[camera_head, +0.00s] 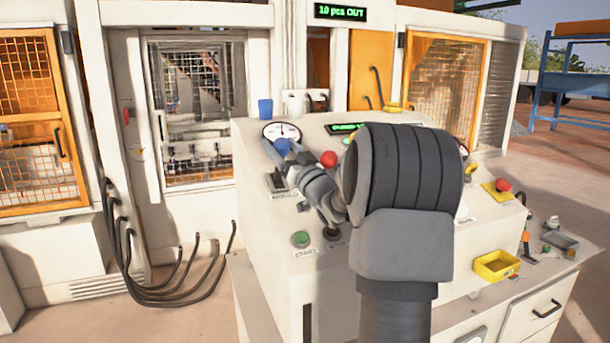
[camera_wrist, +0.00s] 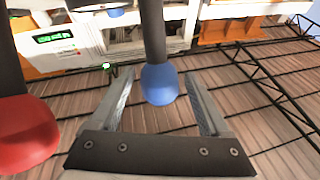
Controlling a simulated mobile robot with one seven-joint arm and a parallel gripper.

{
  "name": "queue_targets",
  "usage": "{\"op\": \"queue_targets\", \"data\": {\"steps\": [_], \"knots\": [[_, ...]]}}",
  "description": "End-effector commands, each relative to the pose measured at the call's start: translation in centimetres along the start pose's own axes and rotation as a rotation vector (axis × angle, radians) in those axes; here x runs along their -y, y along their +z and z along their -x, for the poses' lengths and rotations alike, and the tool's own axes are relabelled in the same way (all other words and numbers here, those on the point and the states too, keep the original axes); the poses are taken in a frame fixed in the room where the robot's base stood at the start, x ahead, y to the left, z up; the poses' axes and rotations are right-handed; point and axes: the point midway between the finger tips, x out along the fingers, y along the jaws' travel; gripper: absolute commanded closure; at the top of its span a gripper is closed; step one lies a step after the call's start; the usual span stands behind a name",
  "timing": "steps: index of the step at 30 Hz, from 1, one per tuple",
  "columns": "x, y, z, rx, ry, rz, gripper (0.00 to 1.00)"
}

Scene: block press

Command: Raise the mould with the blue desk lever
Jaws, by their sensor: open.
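The blue desk lever (camera_head: 282,146) has a round blue knob and rises from the left part of the sloped desk. In the wrist view the blue knob (camera_wrist: 160,84) is between my two open fingers, with clear space on both sides; its dark rod runs toward the top of the picture. My gripper (camera_head: 274,152) is open at the lever, and my forearm hides part of the desk. It also shows in the wrist view (camera_wrist: 157,78). The press bay (camera_head: 195,110) stands behind the desk; I cannot make out the mould in it for sure.
A red-knobbed lever (camera_head: 328,158) stands close to the right of the blue one; its knob also shows at the left in the wrist view (camera_wrist: 24,132). A green button (camera_head: 301,239), a gauge (camera_head: 282,130) and a blue cup (camera_head: 265,109) are nearby. A yellow tray (camera_head: 496,266) is at right.

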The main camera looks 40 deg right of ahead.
Motion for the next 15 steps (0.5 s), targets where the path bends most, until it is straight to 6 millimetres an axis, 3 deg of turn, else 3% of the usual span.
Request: {"op": "queue_targets", "data": {"steps": [9,15], "knots": [[-0.1,0.1,7.8,0.001,0.003,0.002,0.19],[-0.1,0.1,11.9,0.000,0.003,0.000,0.19]]}}
